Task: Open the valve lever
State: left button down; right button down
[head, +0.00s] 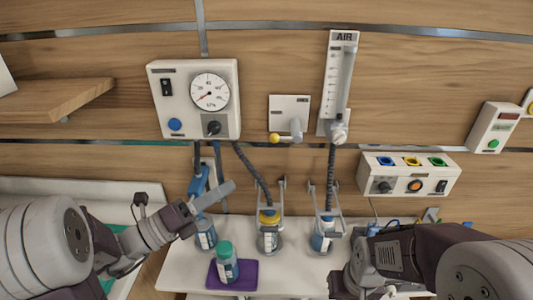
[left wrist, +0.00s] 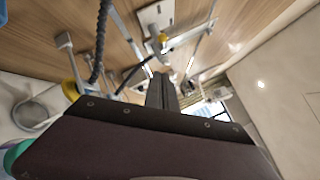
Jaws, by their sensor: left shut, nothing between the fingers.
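The valve lever (head: 287,138) is a pale lever with a yellow knob at its left end, lying roughly level on a white wall plate (head: 290,106). The lever also shows near the top of the left wrist view (left wrist: 178,40), with its yellow knob at the near end. My left gripper (head: 226,190) is shut and empty, below and left of the lever and apart from it. Its closed fingers also show in the left wrist view (left wrist: 161,92). My right arm comes in at the lower right; its fingertips are not visible.
A gauge box (head: 195,98) hangs left of the plate and an AIR flowmeter (head: 338,80) right of it. A dark hose (head: 252,172) runs close to my left gripper. Several jars stand below, one with a green lid (head: 227,262) on a purple mat (head: 243,280).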

pick_arm(q)
jog(key=p, duration=0.1)
send_near(286, 138)
notch_tip(286, 138, down, 2)
jog(key=s+d, duration=0.1)
jog(key=d, duration=0.1)
jog(key=w, duration=0.1)
jog(key=w+r, duration=0.1)
jog(key=w+p, duration=0.1)
jog(key=shift+w+d+r, duration=0.35)
jog(key=shift+d+r, duration=0.05)
